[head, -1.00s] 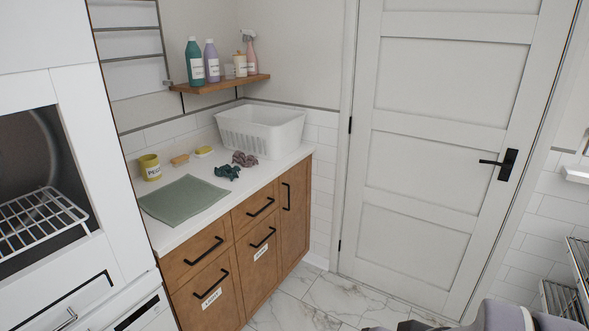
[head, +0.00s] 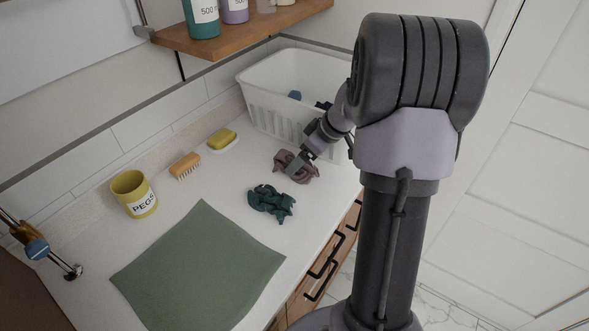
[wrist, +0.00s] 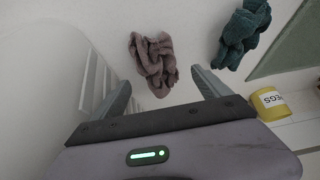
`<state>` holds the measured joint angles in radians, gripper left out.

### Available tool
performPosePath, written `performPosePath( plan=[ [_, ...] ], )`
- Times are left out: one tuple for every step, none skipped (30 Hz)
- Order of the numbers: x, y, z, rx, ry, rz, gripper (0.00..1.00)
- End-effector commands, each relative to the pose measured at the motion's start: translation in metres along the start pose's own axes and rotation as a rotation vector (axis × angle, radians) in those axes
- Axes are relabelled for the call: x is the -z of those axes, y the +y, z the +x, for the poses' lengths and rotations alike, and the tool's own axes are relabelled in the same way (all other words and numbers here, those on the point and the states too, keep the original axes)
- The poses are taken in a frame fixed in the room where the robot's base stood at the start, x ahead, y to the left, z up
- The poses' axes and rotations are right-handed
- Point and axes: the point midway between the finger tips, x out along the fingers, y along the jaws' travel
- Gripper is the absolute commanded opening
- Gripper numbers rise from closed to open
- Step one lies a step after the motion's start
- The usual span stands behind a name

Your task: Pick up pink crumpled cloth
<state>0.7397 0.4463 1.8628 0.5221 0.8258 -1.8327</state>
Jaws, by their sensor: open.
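The pink crumpled cloth (head: 297,166) is a dusty pink heap on the white counter, in front of the white basket. In the wrist view the cloth (wrist: 154,64) lies ahead of the gap between my fingers. My gripper (wrist: 160,88) is open and empty, with one finger on each side of that gap. In the head view my gripper (head: 299,160) is over the cloth and hides part of it. Whether a finger touches the cloth I cannot tell.
A teal crumpled cloth (head: 270,203) lies close to the pink one. The white basket (head: 262,112) stands behind, holding dark and blue items. A green mat (head: 200,270), yellow pegs pot (head: 134,194), brush (head: 185,165) and yellow sponge (head: 222,138) are on the counter. A shelf (head: 245,30) hangs above.

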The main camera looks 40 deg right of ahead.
Motion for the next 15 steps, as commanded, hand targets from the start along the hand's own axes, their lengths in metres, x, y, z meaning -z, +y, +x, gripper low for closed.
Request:
performPosePath(
  plan=[
    [0.000, 0.000, 0.004, -0.001, 0.000, -0.001, 0.87],
    [0.000, 0.000, 0.006, -0.001, 0.000, -0.001, 0.87],
    [0.000, 0.000, 0.010, -0.001, -0.001, -0.001, 0.87],
    [0.000, 0.000, 0.013, -0.001, -0.001, -0.001, 0.87],
    [0.000, 0.000, 0.018, 0.000, -0.001, -0.001, 0.87],
    [0.001, -0.001, 0.027, 0.002, -0.001, 0.000, 0.87],
    [0.001, -0.001, 0.033, 0.002, -0.001, 0.000, 0.87],
    [0.001, -0.001, 0.040, 0.001, -0.001, -0.001, 0.87],
    [0.001, -0.001, 0.048, 0.001, -0.002, -0.001, 0.87],
    [0.001, -0.001, 0.053, 0.001, -0.001, -0.001, 0.87],
    [0.002, -0.001, 0.056, 0.001, -0.001, -0.001, 0.87],
    [0.003, -0.001, 0.058, 0.000, -0.001, -0.001, 0.87],
    [0.003, -0.001, 0.058, -0.001, 0.000, -0.001, 0.87],
    [0.003, 0.000, 0.057, -0.001, 0.000, 0.000, 0.87],
    [0.004, 0.000, 0.056, -0.001, 0.000, 0.000, 0.87]
  ],
)
